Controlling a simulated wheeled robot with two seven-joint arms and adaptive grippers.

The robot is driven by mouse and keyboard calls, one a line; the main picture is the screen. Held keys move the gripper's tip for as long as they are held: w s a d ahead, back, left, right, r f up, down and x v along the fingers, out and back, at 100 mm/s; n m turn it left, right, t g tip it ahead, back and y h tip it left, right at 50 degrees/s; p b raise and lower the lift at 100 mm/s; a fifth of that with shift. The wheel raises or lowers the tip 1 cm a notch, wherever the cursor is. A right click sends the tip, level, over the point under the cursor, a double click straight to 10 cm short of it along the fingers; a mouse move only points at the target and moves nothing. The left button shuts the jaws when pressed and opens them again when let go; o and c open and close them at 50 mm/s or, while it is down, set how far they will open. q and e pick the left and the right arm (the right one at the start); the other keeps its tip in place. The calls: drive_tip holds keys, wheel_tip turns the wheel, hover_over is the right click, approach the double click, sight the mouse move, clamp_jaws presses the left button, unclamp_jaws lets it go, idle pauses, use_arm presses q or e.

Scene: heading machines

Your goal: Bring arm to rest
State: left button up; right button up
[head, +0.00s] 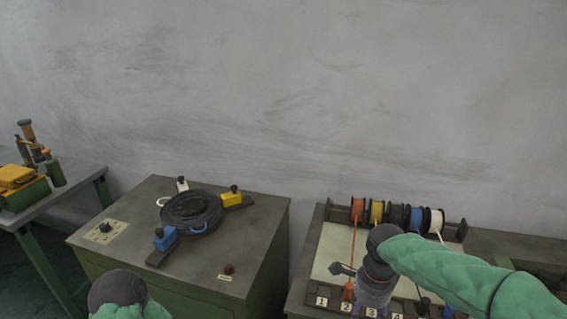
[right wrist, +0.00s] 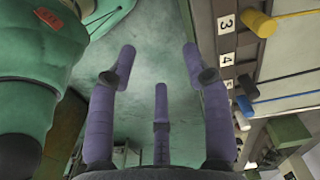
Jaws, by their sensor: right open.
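My right arm, in a green quilted sleeve, comes in from the right in the head view. It bends at a dark joint, and my right gripper (head: 372,296) hangs below it over the front of the spool bench (head: 312,262). In the right wrist view the purple fingers of my right gripper (right wrist: 160,75) are spread apart with nothing between them. Of my left arm, only a dark rounded joint and a bit of green sleeve show at the bottom left of the head view. Its gripper is out of the picture.
Wire spools (head: 376,212) stand on a rack at the back of the spool bench, above a numbered strip (head: 322,301). A green cabinet (head: 250,262) to the left carries a round black turntable (head: 191,212). A side table (head: 75,178) holds yellow-green equipment.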

drive_tip(key=s+a+f+n+y, duration=0.1)
drive_tip(key=a+f+n, duration=0.25)
drive_tip(key=f, duration=0.65)
drive_tip(key=a+f+n+y, duration=0.25)
drive_tip(key=f+n, duration=0.25)
drive_tip(key=f, duration=0.6)
drive_tip(key=s+a+f+n, duration=0.1)
drive_tip(key=s+f+n, duration=0.2)
drive_tip(key=s+f, duration=0.3)
drive_tip(key=s+a+f+n, duration=0.2)
drive_tip(key=s+f+n, duration=0.2)
drive_tip(key=f, duration=0.5)
drive_tip(key=s, duration=0.2)
drive_tip(key=shift+s+a, duration=0.3)
drive_tip(key=shift+s, duration=0.05)
drive_tip(key=shift+f, duration=0.1)
